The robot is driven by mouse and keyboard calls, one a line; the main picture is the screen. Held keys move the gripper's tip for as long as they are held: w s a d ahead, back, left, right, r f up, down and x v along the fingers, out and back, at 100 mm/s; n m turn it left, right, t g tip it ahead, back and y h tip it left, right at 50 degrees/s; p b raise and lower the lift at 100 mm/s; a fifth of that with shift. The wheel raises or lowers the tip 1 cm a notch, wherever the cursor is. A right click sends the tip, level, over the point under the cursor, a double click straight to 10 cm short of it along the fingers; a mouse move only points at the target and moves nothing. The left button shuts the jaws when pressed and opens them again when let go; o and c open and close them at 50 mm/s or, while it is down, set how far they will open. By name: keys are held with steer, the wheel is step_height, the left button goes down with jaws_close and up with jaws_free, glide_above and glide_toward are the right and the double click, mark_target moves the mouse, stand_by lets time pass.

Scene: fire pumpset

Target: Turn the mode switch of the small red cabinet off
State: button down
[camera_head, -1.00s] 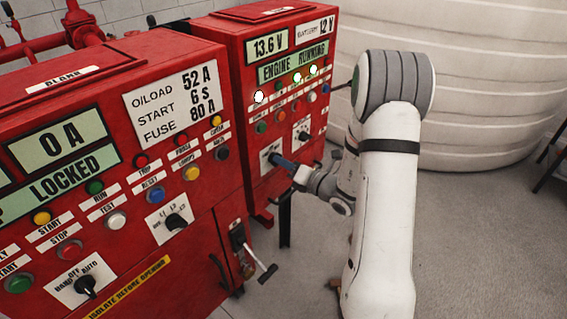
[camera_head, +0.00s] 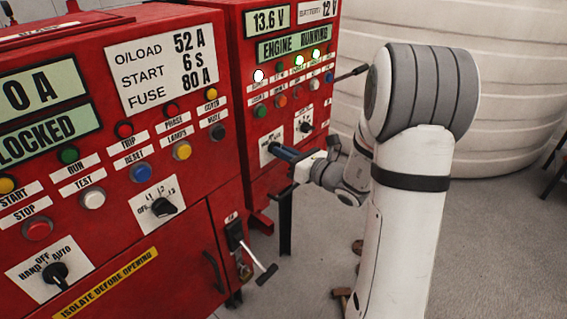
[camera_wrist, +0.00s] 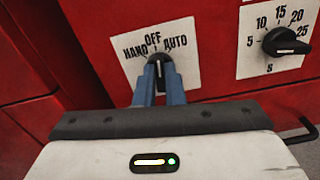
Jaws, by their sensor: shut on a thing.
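The small red cabinet (camera_head: 262,178) stands right of the larger red cabinet in the head view. Its mode switch (camera_wrist: 159,63) is a black knob on a white plate marked HAND, OFF and AUTO, seen in the wrist view. My gripper (camera_wrist: 159,76) has its two blue fingers shut on the knob, one on each side. The knob's pale mark points roughly up, toward OFF; the fingers hide its lower part. In the head view my gripper (camera_head: 278,151) reaches the switch plate from the right.
A second black selector (camera_wrist: 285,45) with a numbered dial sits right of the mode switch. The large red cabinet (camera_head: 110,190) carries a similar HAND/OFF/AUTO switch (camera_head: 56,273). Several lamps are lit below the ENGINE RUNNING display (camera_head: 292,47). A pale ribbed tank (camera_head: 505,100) stands behind.

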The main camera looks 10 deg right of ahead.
steer(key=shift+n+b, duration=0.8)
steer(key=c, duration=1.5)
jaws_free()
steer(key=v, duration=0.8)
steer(key=shift+a+b, duration=0.1)
steer(key=shift+b, duration=0.3)
